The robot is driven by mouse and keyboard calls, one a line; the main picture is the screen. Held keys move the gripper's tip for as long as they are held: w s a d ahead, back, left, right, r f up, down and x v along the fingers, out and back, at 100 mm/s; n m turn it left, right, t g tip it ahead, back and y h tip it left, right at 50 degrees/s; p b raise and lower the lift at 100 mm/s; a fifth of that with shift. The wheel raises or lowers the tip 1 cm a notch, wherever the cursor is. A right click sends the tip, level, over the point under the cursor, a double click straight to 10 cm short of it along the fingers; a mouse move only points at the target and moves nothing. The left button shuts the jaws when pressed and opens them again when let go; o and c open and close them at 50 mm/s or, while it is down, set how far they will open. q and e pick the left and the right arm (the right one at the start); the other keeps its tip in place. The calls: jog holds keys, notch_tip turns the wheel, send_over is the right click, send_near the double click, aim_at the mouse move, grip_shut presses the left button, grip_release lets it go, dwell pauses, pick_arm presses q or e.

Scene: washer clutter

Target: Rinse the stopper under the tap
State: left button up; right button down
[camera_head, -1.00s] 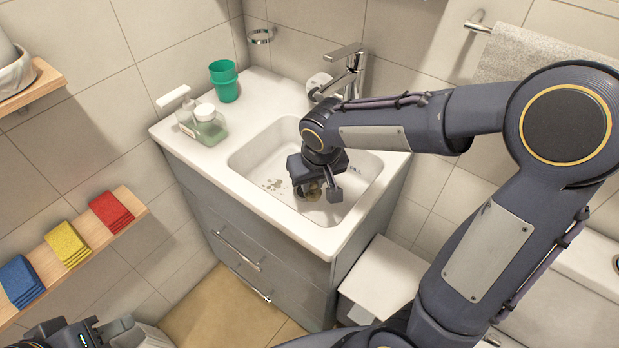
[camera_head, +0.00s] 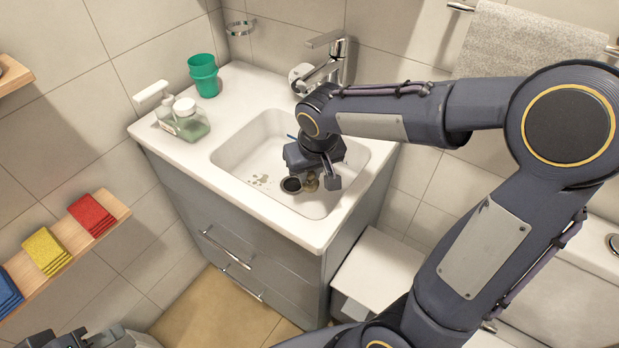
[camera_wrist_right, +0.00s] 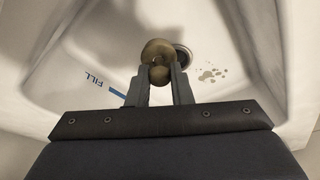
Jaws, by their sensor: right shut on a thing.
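The stopper (camera_wrist_right: 158,52) is a round, brass-coloured piece with a knob. My right gripper (camera_wrist_right: 160,76) is shut on its knob, inside the basin. In the head view the stopper (camera_head: 311,184) shows partly below the right gripper (camera_head: 317,176), beside the dark drain hole (camera_head: 291,185). The drain (camera_wrist_right: 183,55) also shows in the wrist view, partly covered by the stopper. The chrome tap (camera_head: 332,66) stands at the back of the sink (camera_head: 239,155), behind my right wrist. My left gripper (camera_head: 85,340) is only partly in view at the bottom left; its fingers are unclear.
A green cup (camera_head: 204,76) and a soap bottle (camera_head: 188,121) stand on the counter left of the basin. Brown stains (camera_head: 260,180) mark the basin floor. A shelf with red (camera_head: 91,214), yellow (camera_head: 46,250) and blue cloths is on the left wall. A towel (camera_head: 530,45) hangs at upper right.

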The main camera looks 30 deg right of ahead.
jog(key=shift+w+d+f+p, duration=0.25)
jog(key=shift+w+d, duration=0.4)
jog(key=shift+w, duration=0.65)
jog(key=shift+w+d+f+p, duration=0.1)
jog(key=shift+w+d+f, duration=0.2)
jog(key=shift+w+d, duration=0.7)
jog(key=shift+w+d+f+p, duration=0.1)
jog(key=shift+w+d+f, duration=0.25)
jog(key=shift+w, duration=1.25)
jog(key=shift+s+d, duration=0.3)
jog(key=shift+d, duration=0.25)
jog(key=shift+a, duration=0.15)
jog(key=shift+w+a, duration=0.3)
jog(key=shift+a, duration=0.1)
jog(key=shift+s+d, duration=0.1)
jog(key=shift+d, duration=0.05)
jog(key=shift+s+d, duration=0.2)
jog(key=shift+d, duration=0.2)
jog(key=shift+w+a, duration=0.1)
jog(key=shift+a, duration=0.15)
